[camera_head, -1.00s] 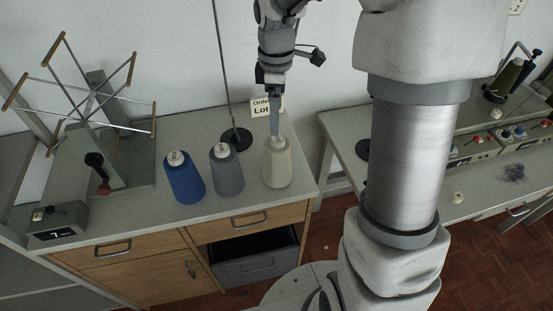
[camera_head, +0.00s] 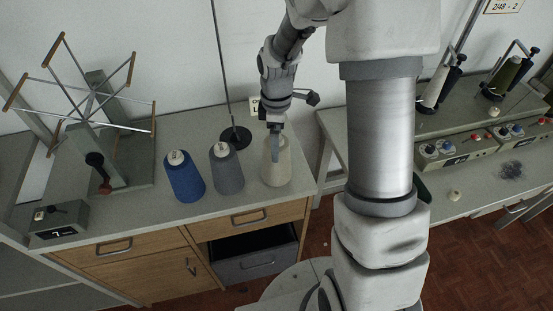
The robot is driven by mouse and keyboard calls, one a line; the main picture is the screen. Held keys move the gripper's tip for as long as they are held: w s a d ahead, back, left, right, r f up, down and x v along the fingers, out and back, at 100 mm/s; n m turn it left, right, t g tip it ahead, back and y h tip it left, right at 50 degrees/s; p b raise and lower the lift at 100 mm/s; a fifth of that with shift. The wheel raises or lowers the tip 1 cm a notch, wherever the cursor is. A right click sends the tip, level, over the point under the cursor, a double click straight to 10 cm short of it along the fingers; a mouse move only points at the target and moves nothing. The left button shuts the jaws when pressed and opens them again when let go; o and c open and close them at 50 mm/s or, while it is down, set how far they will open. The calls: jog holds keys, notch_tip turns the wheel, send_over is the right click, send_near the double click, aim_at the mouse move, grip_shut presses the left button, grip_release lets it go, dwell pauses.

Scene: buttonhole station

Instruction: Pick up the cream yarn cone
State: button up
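The cream yarn cone (camera_head: 277,170) stands upright at the right end of the grey worktop, right of a grey cone (camera_head: 226,170) and a blue cone (camera_head: 184,178). My gripper (camera_head: 275,156) points down at the cream cone. One grey finger overlaps the cone's upper part in the picture. The other finger and the cone's tip are hidden behind it, so I cannot tell whether the gripper is open, shut or touching the cone.
A black stand base with a thin rod (camera_head: 235,136) is behind the grey cone. A wooden yarn winder (camera_head: 88,93) stands at the left. An open drawer (camera_head: 253,258) is below the worktop. A second bench (camera_head: 440,185) is at the right.

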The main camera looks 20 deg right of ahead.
grip_shut()
dwell(0.3)
jog(key=shift+r, duration=0.1)
